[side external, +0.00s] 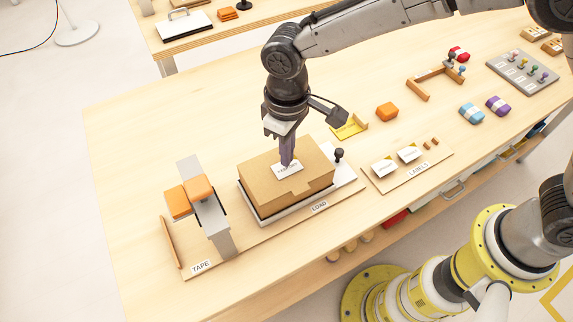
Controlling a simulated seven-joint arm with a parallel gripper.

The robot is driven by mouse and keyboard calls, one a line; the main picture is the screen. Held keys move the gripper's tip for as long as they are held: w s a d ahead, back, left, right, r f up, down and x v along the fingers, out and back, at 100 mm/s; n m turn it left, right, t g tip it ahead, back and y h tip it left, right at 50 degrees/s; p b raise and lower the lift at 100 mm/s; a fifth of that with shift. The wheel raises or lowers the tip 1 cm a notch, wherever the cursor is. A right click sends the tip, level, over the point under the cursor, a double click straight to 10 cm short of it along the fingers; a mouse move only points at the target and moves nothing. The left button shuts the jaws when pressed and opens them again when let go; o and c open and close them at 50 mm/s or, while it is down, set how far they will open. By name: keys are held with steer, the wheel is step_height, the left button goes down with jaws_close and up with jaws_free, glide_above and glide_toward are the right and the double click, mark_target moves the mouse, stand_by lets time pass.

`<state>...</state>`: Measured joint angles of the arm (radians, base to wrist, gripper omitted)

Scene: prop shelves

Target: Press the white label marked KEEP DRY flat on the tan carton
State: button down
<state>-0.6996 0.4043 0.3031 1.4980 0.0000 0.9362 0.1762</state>
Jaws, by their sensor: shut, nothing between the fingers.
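The tan carton (263,191) sits on a pale base in the LOAD area, near the middle of the side external view. A white label (286,171) with dark print lies on the carton's top; the print is too small to read surely. My gripper (286,163) points down with its fingers shut and empty. Its fingertips are at the label's upper edge and appear to touch it. Whether the label lies fully flat I cannot tell, as the fingers hide part of it.
A tape stand with orange blocks (188,195) rises left of the carton. A dark-knobbed post (339,155) stands at the carton's right. The LABELS board (417,169) holds two white labels. A yellow tray (350,127) and orange block (387,112) lie behind. The left tabletop is clear.

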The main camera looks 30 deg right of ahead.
steer(key=shift+f, duration=1.1)
stand_by(0.8)
steer(key=shift+r, duration=0.1)
steer(key=shift+r, duration=2.45)
